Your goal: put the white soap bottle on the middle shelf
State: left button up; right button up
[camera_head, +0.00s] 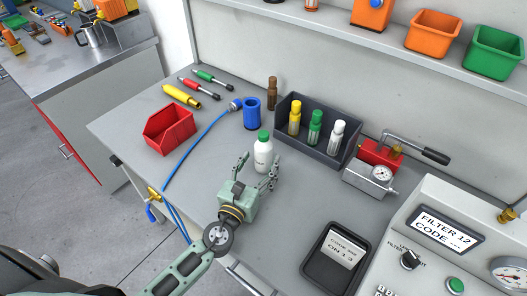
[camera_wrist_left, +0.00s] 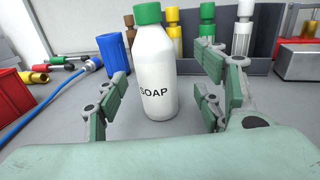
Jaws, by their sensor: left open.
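The white soap bottle (camera_head: 263,156) has a green cap and stands upright on the grey workbench (camera_head: 205,205). It also shows in the left wrist view (camera_wrist_left: 155,85), with the word SOAP on its front. In the left wrist view the fingers (camera_wrist_left: 162,100) stand apart from the bottle, with a wider gap on the right. A shelf (camera_head: 385,40) runs along the wall behind the bench. My right gripper is not in view.
A dark bin (camera_head: 320,146) with yellow, green and white bottles stands behind the soap bottle. A blue cup (camera_head: 252,113) and red bin (camera_head: 169,129) are to the left. Orange and green bins occupy the shelf's right.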

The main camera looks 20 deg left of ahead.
aim_at(260, 159)
pick_arm(q)
jog(key=w, duration=0.4)
jog(key=shift+w+a+f, duration=0.15)
jog(key=shift+w, duration=0.2)
jog(key=shift+c, duration=0.2)
jog(key=c, duration=1.3)
jog(key=shift+w, duration=0.1)
grip_shut()
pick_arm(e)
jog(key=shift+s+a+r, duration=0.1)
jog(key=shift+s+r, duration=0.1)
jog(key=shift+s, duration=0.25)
